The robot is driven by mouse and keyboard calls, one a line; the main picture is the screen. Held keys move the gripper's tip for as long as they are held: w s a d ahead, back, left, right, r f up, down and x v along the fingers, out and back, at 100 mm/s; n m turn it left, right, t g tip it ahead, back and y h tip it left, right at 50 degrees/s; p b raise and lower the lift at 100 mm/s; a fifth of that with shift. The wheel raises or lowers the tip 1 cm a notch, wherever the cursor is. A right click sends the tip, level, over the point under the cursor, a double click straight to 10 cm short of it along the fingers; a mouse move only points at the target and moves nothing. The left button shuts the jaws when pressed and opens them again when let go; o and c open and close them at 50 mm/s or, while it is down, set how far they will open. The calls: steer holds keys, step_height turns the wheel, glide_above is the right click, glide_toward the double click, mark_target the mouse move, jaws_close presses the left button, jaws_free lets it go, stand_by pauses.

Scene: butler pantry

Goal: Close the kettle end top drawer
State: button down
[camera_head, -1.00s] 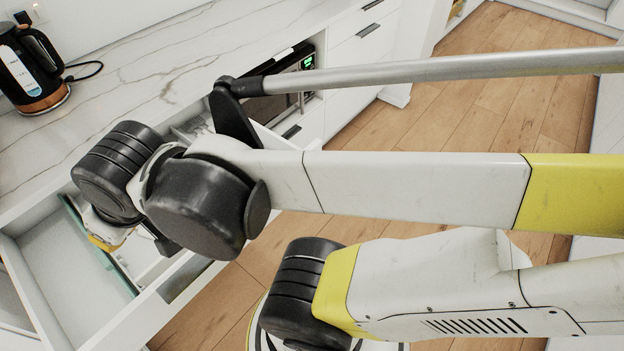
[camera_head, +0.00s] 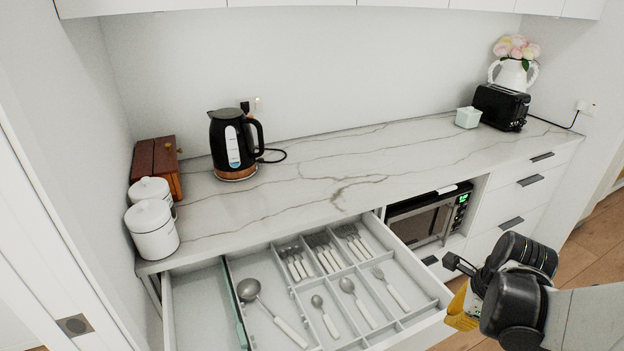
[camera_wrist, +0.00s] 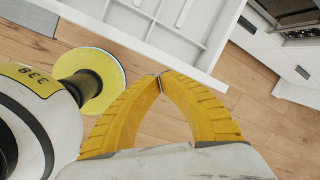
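The kettle end top drawer (camera_head: 195,305) is pulled well out from under the counter below the kettle (camera_head: 232,145). It holds a divided cutlery tray with forks, spoons and a ladle. My gripper (camera_head: 460,316) is at the drawer's right front corner in the head view, outside the drawer. In the wrist view my gripper (camera_wrist: 160,82) has its yellow fingertips together with nothing between them. The drawer (camera_wrist: 175,60) crosses the top of that view, just beyond the fingertips. I cannot tell whether they touch it. The drawer's front face is mostly hidden.
A microwave (camera_head: 430,217) sits in a niche right of the drawer, beside shut white drawers (camera_head: 525,182). Canisters (camera_head: 152,230), a wooden box (camera_head: 157,165) and a toaster (camera_head: 501,107) stand on the marble counter. Wooden floor (camera_wrist: 265,130) in front is clear.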

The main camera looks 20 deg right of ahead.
steer(key=s+d+f+m, duration=0.3)
steer(key=s+d+m, duration=0.15)
steer(key=m, duration=0.25)
steer(key=w+b+x, duration=0.2)
steer(key=b+x, duration=0.4)
steer(key=x, duration=0.4)
steer(key=shift+w+a+y, duration=0.25)
steer(key=shift+a+y, duration=0.15)
steer(key=shift+a, duration=0.2)
steer(key=shift+m, duration=0.3)
